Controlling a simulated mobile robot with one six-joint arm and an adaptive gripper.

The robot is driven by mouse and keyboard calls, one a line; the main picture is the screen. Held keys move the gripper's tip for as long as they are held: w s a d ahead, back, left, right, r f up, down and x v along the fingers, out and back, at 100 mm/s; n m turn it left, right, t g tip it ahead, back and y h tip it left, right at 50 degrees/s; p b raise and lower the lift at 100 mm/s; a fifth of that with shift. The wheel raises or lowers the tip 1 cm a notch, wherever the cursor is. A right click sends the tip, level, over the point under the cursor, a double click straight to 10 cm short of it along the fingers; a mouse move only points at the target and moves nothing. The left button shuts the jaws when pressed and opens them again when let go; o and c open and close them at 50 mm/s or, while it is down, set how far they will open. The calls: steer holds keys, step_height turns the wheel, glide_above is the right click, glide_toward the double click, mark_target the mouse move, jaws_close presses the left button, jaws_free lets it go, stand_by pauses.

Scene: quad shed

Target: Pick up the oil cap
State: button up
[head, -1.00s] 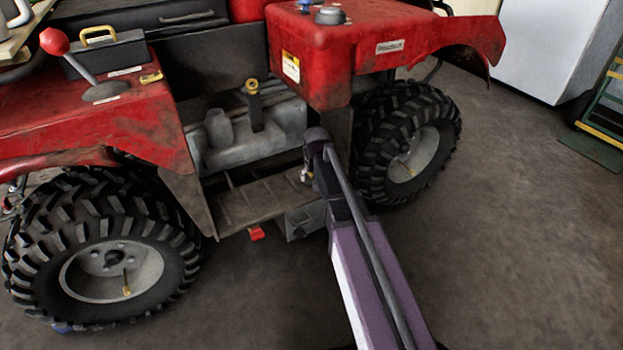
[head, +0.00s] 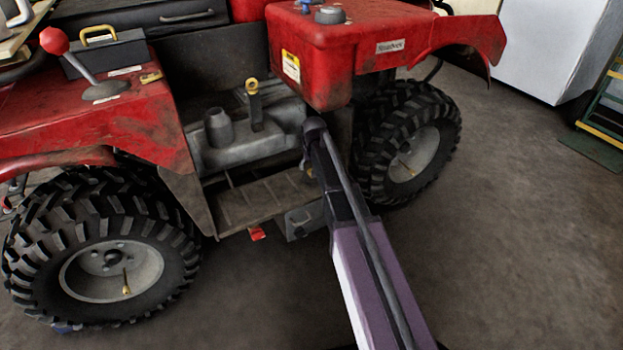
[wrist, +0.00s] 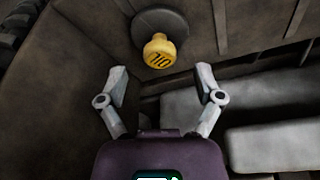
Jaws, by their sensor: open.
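The oil cap (wrist: 159,50) is yellow, with dark letters on its top, and sits on a dark round neck (wrist: 160,22) in the wrist view. My gripper (wrist: 162,78) is open and empty, its two fingers spread to the left and right. In that picture the cap lies just above the gap between the fingertips, roughly centred, and neither finger appears to touch it. In the head view my arm reaches to the side of the red quad (head: 310,60); my fingers are mostly hidden there, and I cannot make out the cap.
The footwell plate (head: 245,203) lies below. Knobbly tyres flank it, the front-left tyre (head: 60,230) and the right tyre (head: 365,150).

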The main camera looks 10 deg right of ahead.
steer(key=shift+b+x, duration=1)
steer(key=shift+x, duration=0.4)
steer(key=shift+s, duration=0.15)
jaws_close()
steer(key=shift+r, duration=0.15)
steer(key=shift+r+p, duration=0.75)
steer(key=shift+p, duration=0.15)
steer(key=s+d, duration=0.3)
steer(key=s, duration=0.5)
steer(key=s+d, duration=0.4)
steer(key=s, duration=0.4)
steer(key=shift+s+f, duration=0.15)
steer(key=shift+s, duration=0.2)
